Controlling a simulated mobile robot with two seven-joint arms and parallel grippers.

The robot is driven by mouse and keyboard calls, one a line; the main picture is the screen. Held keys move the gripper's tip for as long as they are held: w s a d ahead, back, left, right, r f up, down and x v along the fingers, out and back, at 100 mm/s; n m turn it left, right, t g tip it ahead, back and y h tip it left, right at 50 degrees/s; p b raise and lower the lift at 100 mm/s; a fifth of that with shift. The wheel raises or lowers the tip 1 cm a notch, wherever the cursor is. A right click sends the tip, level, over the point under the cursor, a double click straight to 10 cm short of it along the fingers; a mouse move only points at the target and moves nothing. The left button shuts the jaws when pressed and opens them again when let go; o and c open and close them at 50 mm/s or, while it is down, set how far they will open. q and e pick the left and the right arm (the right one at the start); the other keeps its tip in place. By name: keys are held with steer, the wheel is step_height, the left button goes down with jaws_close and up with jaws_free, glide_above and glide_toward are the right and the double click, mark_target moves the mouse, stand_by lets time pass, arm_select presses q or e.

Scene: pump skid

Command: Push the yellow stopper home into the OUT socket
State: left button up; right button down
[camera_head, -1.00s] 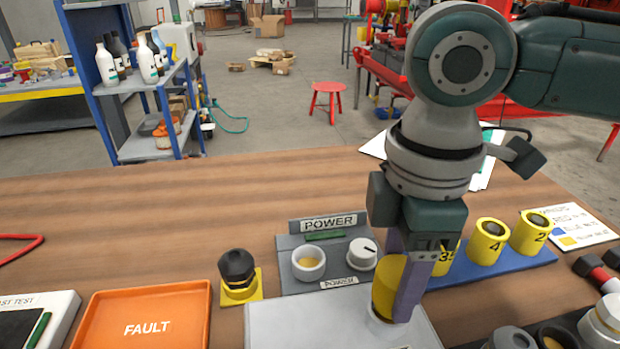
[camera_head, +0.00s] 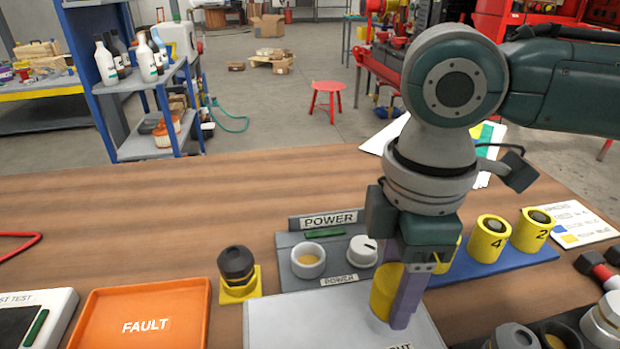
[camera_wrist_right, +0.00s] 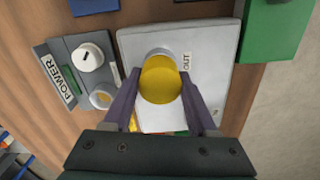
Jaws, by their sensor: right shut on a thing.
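My right gripper (camera_head: 402,292) is shut on the yellow stopper (camera_head: 382,291), over the right part of the pale panel (camera_head: 290,325). In the right wrist view the round yellow stopper (camera_wrist_right: 160,80) sits between my two purple fingers (camera_wrist_right: 157,98). A grey rim of the OUT socket (camera_wrist_right: 157,53) shows just past the stopper, beside the OUT label (camera_wrist_right: 187,62). The stopper hides most of the socket, so I cannot tell how deep it sits. My left gripper is not in view.
The POWER panel (camera_head: 290,282) with a knob (camera_head: 362,252) and a socket (camera_head: 308,260) stands behind. An orange FAULT tray (camera_head: 150,285) and a black-topped yellow button (camera_head: 238,268) are to the left. Yellow cylinders (camera_head: 489,238) stand on a blue rack at the right.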

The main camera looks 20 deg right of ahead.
steer(key=shift+c, duration=0.6)
jaws_free()
step_height(320, 180, up, 9)
steer(key=shift+f+p, duration=0.1)
steer(key=shift+p, duration=0.9)
steer(key=shift+r, duration=0.55)
steer(key=shift+a, duration=0.1)
